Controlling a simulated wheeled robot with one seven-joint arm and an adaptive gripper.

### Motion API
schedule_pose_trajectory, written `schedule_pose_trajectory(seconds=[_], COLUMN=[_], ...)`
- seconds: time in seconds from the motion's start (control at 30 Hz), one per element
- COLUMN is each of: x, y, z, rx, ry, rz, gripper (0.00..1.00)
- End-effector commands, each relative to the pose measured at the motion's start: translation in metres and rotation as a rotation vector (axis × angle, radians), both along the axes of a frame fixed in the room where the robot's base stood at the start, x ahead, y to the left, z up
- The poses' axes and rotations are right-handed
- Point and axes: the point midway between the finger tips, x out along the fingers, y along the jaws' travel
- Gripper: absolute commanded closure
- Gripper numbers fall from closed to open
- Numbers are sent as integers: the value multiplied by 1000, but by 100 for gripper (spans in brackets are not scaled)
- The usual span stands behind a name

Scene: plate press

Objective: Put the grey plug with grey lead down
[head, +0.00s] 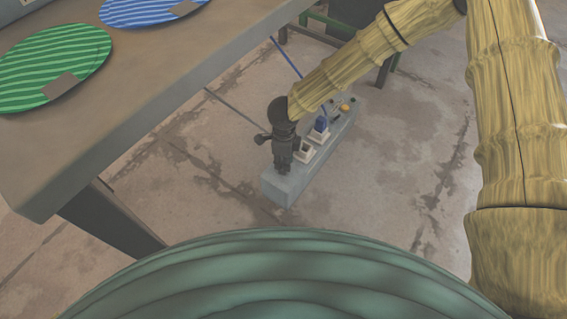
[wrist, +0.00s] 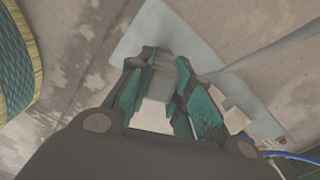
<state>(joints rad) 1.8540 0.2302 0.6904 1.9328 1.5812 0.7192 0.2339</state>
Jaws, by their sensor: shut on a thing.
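My gripper (head: 283,160) is over the near end of a long grey block on the floor. In the wrist view its teal-padded fingers (wrist: 160,78) are closed around a grey piece, which I take for the grey plug (wrist: 162,68). I cannot tell whether the plug touches the block.
The grey block (head: 283,190) carries a pale empty-looking socket (head: 304,151), a blue plug (head: 320,126) in another pale socket, and an orange knob (head: 345,107). A blue lead (head: 285,57) hangs behind. A table (head: 150,90) with green (head: 50,60) and blue plates stands left. Floor right is clear.

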Motion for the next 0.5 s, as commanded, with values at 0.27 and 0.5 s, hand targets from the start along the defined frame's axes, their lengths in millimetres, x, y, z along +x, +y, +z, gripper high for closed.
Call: schedule_pose_trajectory(seconds=[0.27, 0.5], x=[0, 0], y=[0, 0], z=[-2, -5], rx=[0, 0], ry=[-1, -1], rz=[0, 0], gripper=[100, 66])
